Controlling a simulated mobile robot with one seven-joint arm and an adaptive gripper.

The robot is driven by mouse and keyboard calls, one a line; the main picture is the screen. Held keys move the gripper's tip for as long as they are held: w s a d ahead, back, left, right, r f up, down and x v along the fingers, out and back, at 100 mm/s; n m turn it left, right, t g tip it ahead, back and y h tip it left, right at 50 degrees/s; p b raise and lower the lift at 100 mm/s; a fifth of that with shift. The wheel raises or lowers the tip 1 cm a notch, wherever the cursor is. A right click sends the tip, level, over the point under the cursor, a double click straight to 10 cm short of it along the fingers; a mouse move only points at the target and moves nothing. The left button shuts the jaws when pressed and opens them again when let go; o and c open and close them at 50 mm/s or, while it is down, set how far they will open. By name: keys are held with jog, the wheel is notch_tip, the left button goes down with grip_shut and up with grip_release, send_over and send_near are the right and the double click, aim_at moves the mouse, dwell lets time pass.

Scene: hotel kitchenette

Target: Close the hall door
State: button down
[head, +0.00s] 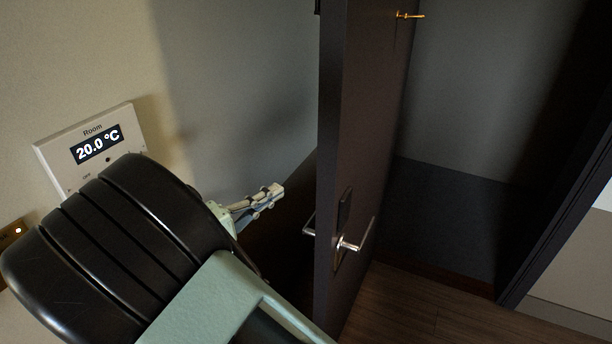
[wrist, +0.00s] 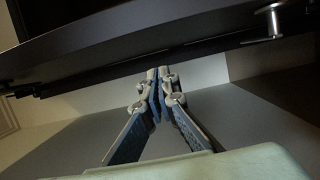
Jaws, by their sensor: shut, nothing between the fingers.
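The hall door (head: 368,120) is dark brown and stands open, seen nearly edge-on in the head view. It has a silver lever handle (head: 349,245) on its right face and another lever (head: 309,231) showing on its left side. My gripper (head: 278,188) is shut and empty, left of the door's edge and between it and the wall, apart from the handle in the picture. In the wrist view my gripper (wrist: 158,72) points toward a dark slab, probably the door, with a silver cylindrical part (wrist: 268,22) at upper right. Contact with the door cannot be told.
A thermostat panel (head: 92,150) reading 20.0 °C is on the wall at left, close to my arm. A brass hook (head: 410,15) shows high on the door's right side. A dark door frame (head: 560,200) stands at right, with bare wooden floor (head: 420,310) before it.

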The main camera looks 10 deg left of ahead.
jog(key=w+d+p, duration=0.3)
jog(key=w+d, duration=0.3)
jog(key=d, duration=0.2)
jog(key=shift+w+y, duration=0.3)
jog(key=shift+w, duration=0.1)
jog(key=shift+d, duration=0.1)
